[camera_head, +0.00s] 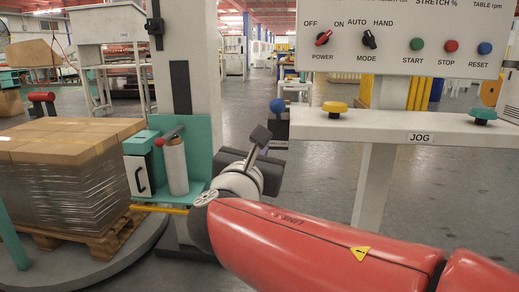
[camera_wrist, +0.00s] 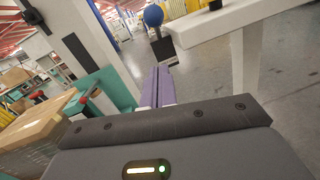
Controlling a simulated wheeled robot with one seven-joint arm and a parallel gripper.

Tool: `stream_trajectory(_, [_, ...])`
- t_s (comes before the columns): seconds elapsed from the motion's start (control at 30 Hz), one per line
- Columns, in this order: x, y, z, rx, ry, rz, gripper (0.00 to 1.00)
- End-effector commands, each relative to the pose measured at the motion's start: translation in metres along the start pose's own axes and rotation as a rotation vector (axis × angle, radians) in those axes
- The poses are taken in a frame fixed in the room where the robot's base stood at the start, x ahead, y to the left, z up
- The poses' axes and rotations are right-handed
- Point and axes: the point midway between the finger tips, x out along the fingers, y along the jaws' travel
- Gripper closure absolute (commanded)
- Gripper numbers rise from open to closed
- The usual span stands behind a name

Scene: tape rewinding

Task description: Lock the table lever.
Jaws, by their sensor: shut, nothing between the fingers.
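A lever with a blue ball knob (camera_head: 277,105) stands up from a dark block with a small white label, right of centre in the head view. The label is too small to read surely. The blue knob also shows at the top of the wrist view (camera_wrist: 153,15), above its dark block. My gripper (camera_head: 262,141) is in front of and a little left of the lever, apart from it as far as I can tell. In the wrist view its purple fingers (camera_wrist: 157,86) are together, empty, and point toward the block below the knob.
A white control panel (camera_head: 400,40) and a shelf labelled JOG (camera_head: 380,128) stand at the right. A wrapped pallet load (camera_head: 65,175) sits on the round turntable (camera_head: 90,270) at the left. The teal film carriage (camera_head: 195,150) is close left of my gripper. Open floor lies behind.

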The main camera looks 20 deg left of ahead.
Motion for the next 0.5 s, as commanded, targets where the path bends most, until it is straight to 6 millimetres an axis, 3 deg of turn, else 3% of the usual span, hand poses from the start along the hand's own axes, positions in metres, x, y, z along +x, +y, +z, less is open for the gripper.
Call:
stream_trajectory(0.3, [0.068, 0.000, 0.003, -0.001, -0.002, -0.001, 1.00])
stream_trajectory(0.5, [0.086, 0.000, 0.024, 0.000, -0.001, -0.001, 1.00])
